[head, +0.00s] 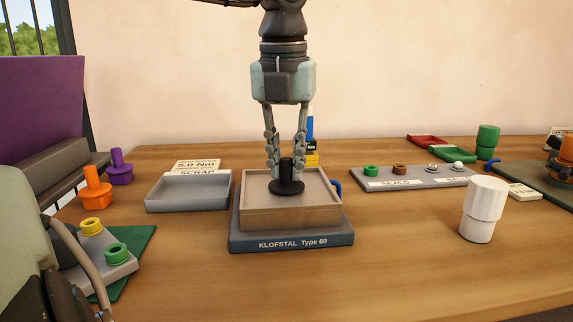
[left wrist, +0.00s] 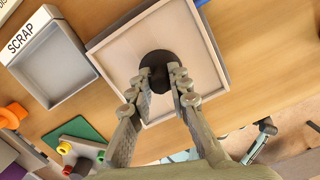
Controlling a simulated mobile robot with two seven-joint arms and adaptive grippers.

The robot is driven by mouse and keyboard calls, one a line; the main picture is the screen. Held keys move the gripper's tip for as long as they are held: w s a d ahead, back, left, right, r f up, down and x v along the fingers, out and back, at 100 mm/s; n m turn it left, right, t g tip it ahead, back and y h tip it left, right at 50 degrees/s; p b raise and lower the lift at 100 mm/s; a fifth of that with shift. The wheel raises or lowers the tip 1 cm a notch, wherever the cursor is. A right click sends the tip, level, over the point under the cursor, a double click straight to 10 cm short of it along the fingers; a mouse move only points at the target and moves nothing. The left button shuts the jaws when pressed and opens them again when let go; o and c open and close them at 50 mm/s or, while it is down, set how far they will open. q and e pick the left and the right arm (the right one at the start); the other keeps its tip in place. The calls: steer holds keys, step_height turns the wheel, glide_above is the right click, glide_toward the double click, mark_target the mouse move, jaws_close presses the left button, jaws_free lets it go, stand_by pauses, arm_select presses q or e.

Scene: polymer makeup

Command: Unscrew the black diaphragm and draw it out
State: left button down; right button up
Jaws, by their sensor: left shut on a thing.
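The black diaphragm (head: 287,186) stands upright in the middle of the shallow square box on the block marked KLOFSTAL Type 60 (head: 291,243). It has a narrow stem and a wide round flange. My left gripper (head: 286,168) reaches straight down from above, shut on the stem with one finger on each side. In the left wrist view, the diaphragm (left wrist: 158,70) shows as a dark disc beyond the fingertips, partly hidden by them. It appears to rest on the box floor; whether its thread is engaged is hidden.
An empty grey SCRAP tray (head: 188,192) stands left of the block. A white cup (head: 484,210) and a grey seals rack (head: 420,177) stand to the right. Orange (head: 96,188) and purple (head: 120,167) plugs stand at the left. The front right table is clear.

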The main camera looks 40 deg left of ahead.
stand_by(0.4)
arm_select(q)
steer(key=shift+n+b, duration=0.5)
steer(key=shift+n, duration=0.5)
steer(key=shift+w+n+b, duration=0.1)
steer(key=shift+n+b, duration=0.3)
steer(key=shift+n, duration=0.5)
steer(key=shift+n+b, duration=0.5)
steer(key=shift+n, duration=0.5)
steer(key=shift+g, duration=0.3)
